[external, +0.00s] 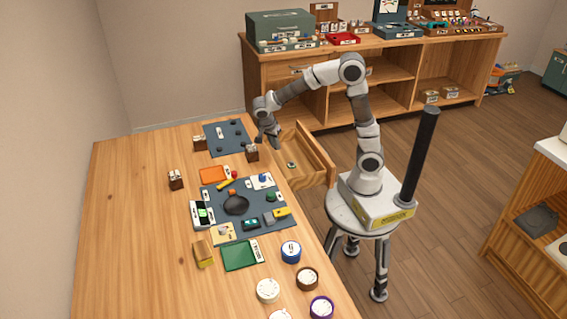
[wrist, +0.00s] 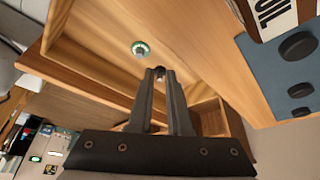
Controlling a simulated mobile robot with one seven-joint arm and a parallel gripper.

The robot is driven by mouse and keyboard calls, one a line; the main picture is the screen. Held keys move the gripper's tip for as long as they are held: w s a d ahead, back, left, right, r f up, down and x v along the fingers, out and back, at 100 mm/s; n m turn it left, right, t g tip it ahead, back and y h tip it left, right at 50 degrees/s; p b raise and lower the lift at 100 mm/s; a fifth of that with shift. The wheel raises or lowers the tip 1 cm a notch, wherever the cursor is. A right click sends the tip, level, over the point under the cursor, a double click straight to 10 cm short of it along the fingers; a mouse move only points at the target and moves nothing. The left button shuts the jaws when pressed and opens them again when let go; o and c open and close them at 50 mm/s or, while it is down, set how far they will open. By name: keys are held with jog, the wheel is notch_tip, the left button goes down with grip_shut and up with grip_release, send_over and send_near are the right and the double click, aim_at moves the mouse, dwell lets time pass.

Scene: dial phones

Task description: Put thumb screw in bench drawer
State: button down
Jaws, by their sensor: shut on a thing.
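The bench drawer (external: 318,158) is pulled open from the right side of the wooden bench. Its light wood inside (wrist: 200,50) fills much of the wrist view. My gripper (external: 275,143) points down at the drawer's far end, by the bench edge. In the wrist view my gripper (wrist: 160,73) is shut on a small dark thing (wrist: 159,72) at the fingertips, seemingly the thumb screw; it is mostly hidden by the fingers. A small round green-and-white item (wrist: 140,49) lies in the drawer; it also shows in the external view (external: 291,165).
A dark mat (external: 226,137) with black discs lies on the bench beside my gripper. A small labelled box (external: 252,153) stands at the bench edge near the drawer. A larger mat (external: 212,189) with phone parts lies nearer.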

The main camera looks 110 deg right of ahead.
aim_at(290, 174)
jog(key=s+a+f+n, duration=0.1)
jog(key=a+f+n, duration=0.1)
jog(key=s+a+f+n+t+h+p, duration=0.1)
jog(key=a+f+n, duration=0.1)
jog(key=a, duration=0.1)
jog(key=s+a+f+n, duration=0.1)
jog(key=a+f+n, duration=0.1)
jog(key=shift+s+a+t, duration=0.3)
jog(key=shift+t, duration=0.1)
jog(key=shift+a+f+b, duration=0.1)
jog(key=shift+f+b, duration=0.9)
jog(key=shift+f, duration=1.55)
jog(key=shift+h, duration=0.3)
jog(key=shift+f, duration=0.15)
jog(key=c, duration=0.8)
grip_release()
jog(key=shift+c, duration=0.2)
jog(key=shift+p+v, duration=1.15)
jog(key=shift+v, duration=1.8)
jog(key=shift+s, duration=0.1)
